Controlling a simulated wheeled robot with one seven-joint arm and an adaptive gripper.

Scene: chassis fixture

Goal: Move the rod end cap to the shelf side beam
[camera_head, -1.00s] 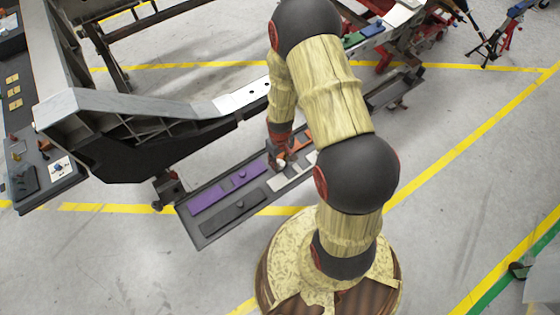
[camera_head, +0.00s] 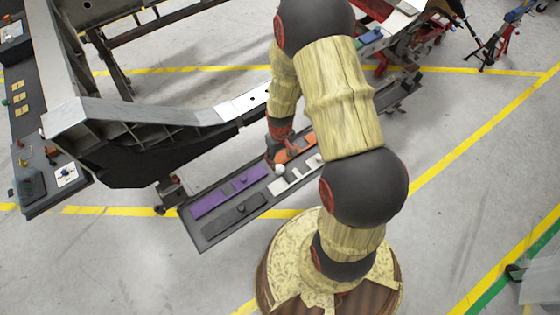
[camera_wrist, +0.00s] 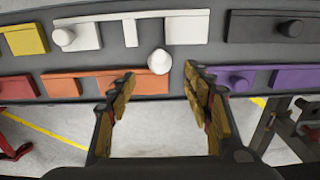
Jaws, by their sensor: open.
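A small white rounded piece, which looks like the rod end cap (camera_wrist: 159,61), sits on the dark grey shelf (camera_wrist: 200,84) between the coloured blocks. My gripper (camera_wrist: 160,75) is open, with the cap just beyond and between its fingertips, apart from both. In the head view the cap (camera_head: 279,169) shows pale on the long shelf (camera_head: 209,240), just below my gripper (camera_head: 276,163). My gripper's fingers are small and partly unclear there. I cannot tell which part is the shelf side beam.
Purple blocks (camera_head: 208,204), an orange block (camera_head: 296,147) and white blocks (camera_head: 295,179) lie around the cap on the shelf. The large grey chassis frame (camera_head: 160,110) stands close behind. A dark table (camera_head: 40,190) is at far left. Open floor surrounds my base.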

